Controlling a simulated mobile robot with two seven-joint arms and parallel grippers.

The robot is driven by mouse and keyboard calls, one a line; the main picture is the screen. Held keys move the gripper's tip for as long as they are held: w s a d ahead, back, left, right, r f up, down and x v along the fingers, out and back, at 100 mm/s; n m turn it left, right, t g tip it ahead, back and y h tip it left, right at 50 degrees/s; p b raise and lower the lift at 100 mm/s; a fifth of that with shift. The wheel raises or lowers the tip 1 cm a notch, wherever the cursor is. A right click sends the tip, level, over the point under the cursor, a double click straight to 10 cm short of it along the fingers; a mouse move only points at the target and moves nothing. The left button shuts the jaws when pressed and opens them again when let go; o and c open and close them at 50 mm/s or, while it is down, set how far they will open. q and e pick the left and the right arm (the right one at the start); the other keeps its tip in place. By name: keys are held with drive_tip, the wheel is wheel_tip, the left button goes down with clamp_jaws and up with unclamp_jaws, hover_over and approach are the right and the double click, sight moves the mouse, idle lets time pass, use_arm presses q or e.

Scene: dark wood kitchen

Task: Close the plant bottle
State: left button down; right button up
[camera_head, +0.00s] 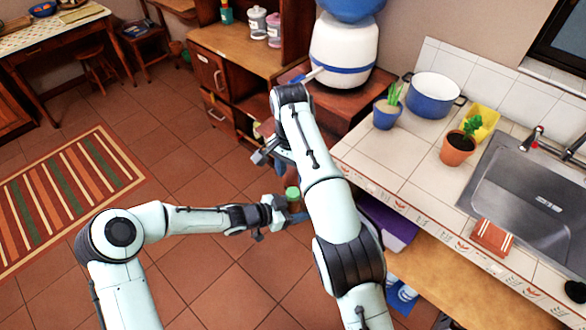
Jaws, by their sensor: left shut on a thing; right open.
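A small bottle with a green top (293,193) is between the fingers of my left gripper (288,210), low in the middle of the view. My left gripper is shut on it and holds it out over the floor, left of the counter. The bottle looks upright, and its lower part is mostly hidden by the fingers. I cannot tell whether the green top is a fully seated lid. My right gripper (261,152) is open, above and a little left of the bottle, apart from it. My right forearm passes close to the bottle's right side.
A tiled counter (398,152) at right holds a blue-white pot (433,97), two potted plants (386,115) (458,150) and a sink (520,195). A purple bin (388,222) sits below it. A wooden cabinet (214,76) stands behind. Open tiled floor lies left, with a striped rug (65,195).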

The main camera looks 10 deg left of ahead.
sight(293, 192)
drive_tip(key=n, duration=0.4)
drive_tip(key=shift+r+n, duration=0.2)
drive_tip(key=shift+n, duration=0.1)
drive_tip(key=n, duration=0.4)
drive_tip(key=shift+r, duration=0.15)
drive_tip(key=n, duration=0.4)
drive_tip(key=shift+s+r, duration=0.1)
drive_tip(key=shift+r, duration=0.05)
drive_tip(key=n, duration=0.4)
drive_tip(key=shift+r+t, duration=0.1)
drive_tip(key=shift+t, duration=0.2)
drive_tip(key=shift+f, duration=4)
